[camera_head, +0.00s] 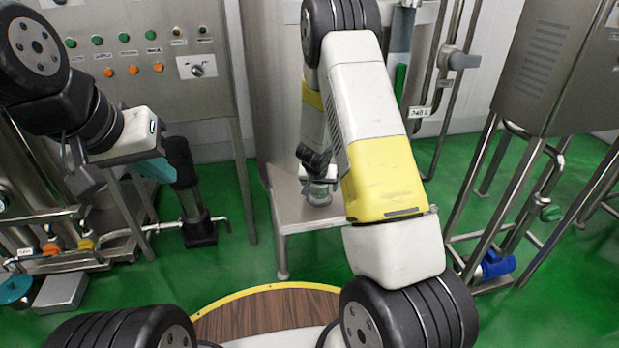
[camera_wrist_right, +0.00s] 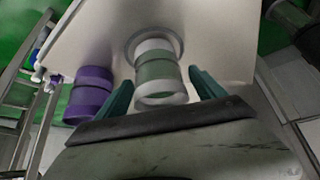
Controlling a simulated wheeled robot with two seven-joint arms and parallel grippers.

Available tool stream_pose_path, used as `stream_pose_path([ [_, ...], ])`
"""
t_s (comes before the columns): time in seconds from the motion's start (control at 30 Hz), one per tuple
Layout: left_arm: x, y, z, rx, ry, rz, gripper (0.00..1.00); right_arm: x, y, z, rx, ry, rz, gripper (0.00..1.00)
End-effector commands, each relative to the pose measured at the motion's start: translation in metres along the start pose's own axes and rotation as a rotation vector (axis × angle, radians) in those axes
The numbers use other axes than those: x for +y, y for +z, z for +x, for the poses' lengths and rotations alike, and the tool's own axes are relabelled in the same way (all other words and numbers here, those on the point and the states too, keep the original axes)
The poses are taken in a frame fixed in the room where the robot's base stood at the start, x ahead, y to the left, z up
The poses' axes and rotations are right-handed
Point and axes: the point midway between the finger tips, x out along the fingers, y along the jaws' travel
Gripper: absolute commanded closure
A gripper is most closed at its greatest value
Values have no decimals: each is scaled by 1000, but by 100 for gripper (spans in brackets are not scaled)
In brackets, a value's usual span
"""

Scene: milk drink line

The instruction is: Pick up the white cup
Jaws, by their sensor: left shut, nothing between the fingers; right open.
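The cup (camera_wrist_right: 155,72), white with a greenish middle band, is in the middle of the right wrist view, over a round grey ring on the bench top. My right gripper (camera_wrist_right: 161,82) is open, with one teal finger on each side of the cup; I cannot tell whether they touch it. In the head view the cup (camera_head: 318,196) shows small below my dark right wrist, and my arm hides much of that area. My left gripper (camera_head: 156,169) is shut and empty, at the left before the machinery, far from the cup.
A purple cylindrical object (camera_wrist_right: 88,92) stands left of the cup in the right wrist view. A control cabinet (camera_head: 150,95) with pipes stands left; a steel machine (camera_head: 545,70) on legs stands right.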

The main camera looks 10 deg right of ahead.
Motion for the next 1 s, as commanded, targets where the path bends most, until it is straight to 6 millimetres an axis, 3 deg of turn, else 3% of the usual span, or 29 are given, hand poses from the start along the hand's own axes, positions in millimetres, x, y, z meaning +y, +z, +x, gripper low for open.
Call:
stream_pose_path([
  [0.13, 0, 0, 0, 0, 0, 0, 100, 0, 0, 18, 0, 0, 0, 21],
  [0.4, 0, 0, 0, 0, 0, 0, 100, 0, 0, 21, 1, 0, -1, 21],
  [0.8, 0, 0, 0, 0, 0, 0, 100, 0, 0, 21, 1, -1, -1, 96],
  [1.0, 0, 0, 0, 0, 0, 0, 100, 0, -1, 21, 2, -1, 0, 100],
])
